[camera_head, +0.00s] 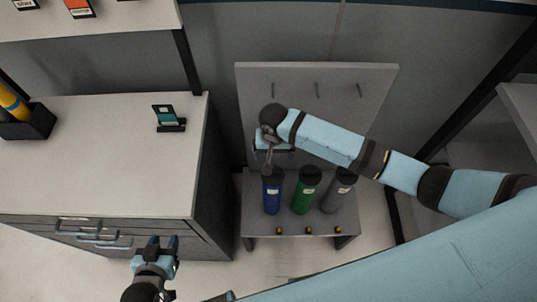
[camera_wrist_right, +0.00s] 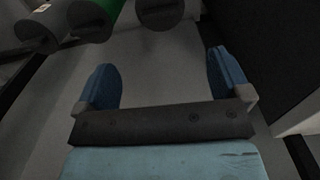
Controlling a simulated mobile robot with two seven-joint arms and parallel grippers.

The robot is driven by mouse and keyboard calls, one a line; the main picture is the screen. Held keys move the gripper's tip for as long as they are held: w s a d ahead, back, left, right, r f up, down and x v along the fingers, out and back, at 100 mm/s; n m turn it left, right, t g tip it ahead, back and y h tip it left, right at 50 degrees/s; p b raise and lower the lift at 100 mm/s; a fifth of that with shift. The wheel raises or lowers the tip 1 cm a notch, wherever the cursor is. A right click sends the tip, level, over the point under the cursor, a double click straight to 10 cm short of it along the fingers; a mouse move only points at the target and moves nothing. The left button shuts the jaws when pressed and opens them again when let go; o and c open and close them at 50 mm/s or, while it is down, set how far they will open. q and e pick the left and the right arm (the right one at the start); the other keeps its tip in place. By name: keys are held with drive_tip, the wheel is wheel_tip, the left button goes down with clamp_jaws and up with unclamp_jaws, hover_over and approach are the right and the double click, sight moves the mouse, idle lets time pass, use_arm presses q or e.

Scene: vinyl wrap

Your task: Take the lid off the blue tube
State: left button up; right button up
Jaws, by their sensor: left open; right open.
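The blue tube (camera_head: 272,196) stands upright at the left of a row on a small grey stand, with a dark lid (camera_head: 272,173) on its top. My right gripper (camera_head: 272,148) is open, above and behind the blue tube's lid in the head view. In the right wrist view its two blue fingers (camera_wrist_right: 163,75) are apart with nothing between them. Three dark lids show at that view's upper left; I cannot tell there which belongs to the blue tube. My left gripper (camera_head: 160,243) is open and empty, low beside the drawer cabinet.
A green tube (camera_head: 304,196) and a grey tube (camera_head: 338,196) stand right of the blue one. The stand (camera_head: 255,226) has a back panel (camera_head: 352,84) with hooks. A white-topped cabinet (camera_head: 100,170) with drawer handles stands at left. A black holder (camera_head: 28,124) sits on it.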

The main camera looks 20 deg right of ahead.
sight(273, 172)
wheel_tip(273, 172, down, 13)
idle(0.4)
drive_tip(key=shift+s, duration=0.1)
drive_tip(key=shift+c, duration=0.3)
drive_tip(key=c, duration=0.5)
drive_tip(key=shift+c, duration=0.2)
drive_tip(key=shift+r+p, duration=1.55)
drive_tip(key=shift+p, duration=0.45)
